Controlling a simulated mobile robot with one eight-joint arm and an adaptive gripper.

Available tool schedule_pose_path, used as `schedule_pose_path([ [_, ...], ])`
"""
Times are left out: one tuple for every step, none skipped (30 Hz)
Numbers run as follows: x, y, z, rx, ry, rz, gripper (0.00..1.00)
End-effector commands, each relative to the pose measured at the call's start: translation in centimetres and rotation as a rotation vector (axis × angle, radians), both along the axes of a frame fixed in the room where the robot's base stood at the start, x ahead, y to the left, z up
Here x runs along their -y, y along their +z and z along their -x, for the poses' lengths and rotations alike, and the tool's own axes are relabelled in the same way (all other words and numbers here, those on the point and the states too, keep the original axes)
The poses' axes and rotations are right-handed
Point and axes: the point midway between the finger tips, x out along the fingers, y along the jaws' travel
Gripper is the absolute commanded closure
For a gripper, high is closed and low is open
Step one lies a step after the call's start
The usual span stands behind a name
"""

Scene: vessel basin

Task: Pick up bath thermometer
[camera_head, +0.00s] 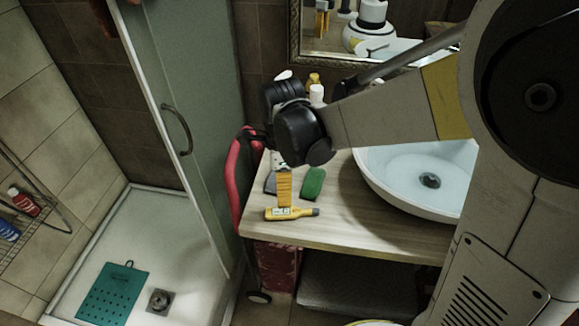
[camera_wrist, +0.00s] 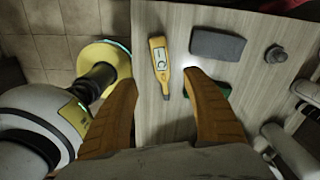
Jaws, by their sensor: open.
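The bath thermometer (camera_head: 290,213) is yellow with a dark grey end and a small pale display. It lies flat near the front edge of the wooden counter (camera_head: 350,230). In the wrist view the thermometer (camera_wrist: 159,62) lies beyond the fingertips, between their lines, with its narrow dark end toward me. My gripper (camera_head: 284,196) hangs above the counter, just behind the thermometer in the head view. In the wrist view its two orange fingers (camera_wrist: 160,82) are spread apart with nothing between them.
A green sponge-like block (camera_head: 312,183) and a grey block (camera_wrist: 216,44) lie close to the thermometer. A white basin (camera_head: 405,200) stands to the right. Bottles (camera_head: 316,93) stand behind my gripper. A glass shower door (camera_head: 185,110) is at left.

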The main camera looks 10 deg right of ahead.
Motion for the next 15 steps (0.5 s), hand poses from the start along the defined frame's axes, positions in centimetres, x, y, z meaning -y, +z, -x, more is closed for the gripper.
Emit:
schedule_pose_path([
  [-0.2,-0.6,-0.1,-0.006,-0.017,0.001,0.42],
  [-0.2,-1.0,-0.1,-0.008,-0.024,0.002,0.42],
  [-0.2,-1.6,-0.1,-0.01,-0.029,0.003,0.42],
  [-0.2,-2.2,-0.1,-0.01,-0.031,0.003,0.42],
  [-0.2,-2.8,-0.1,-0.01,-0.031,0.003,0.42],
  [-0.2,-3.5,-0.1,-0.009,-0.031,0.003,0.42],
  [-0.2,-4.0,-0.1,-0.009,-0.03,0.003,0.42],
  [-0.2,-4.5,-0.1,-0.009,-0.03,0.003,0.42],
  [-0.2,-5.0,-0.1,-0.009,-0.03,0.003,0.42],
  [-0.2,-5.3,-0.1,-0.008,-0.029,0.002,0.42],
  [-0.2,-5.6,-0.1,-0.008,-0.029,0.002,0.42],
  [-0.2,-5.8,-0.1,-0.008,-0.029,0.002,0.42],
  [-0.2,-6.0,-0.1,-0.008,-0.029,0.002,0.42],
  [-0.2,-6.1,-0.1,-0.008,-0.029,0.002,0.42],
  [-0.2,-6.3,-0.1,-0.008,-0.029,0.002,0.42],
])
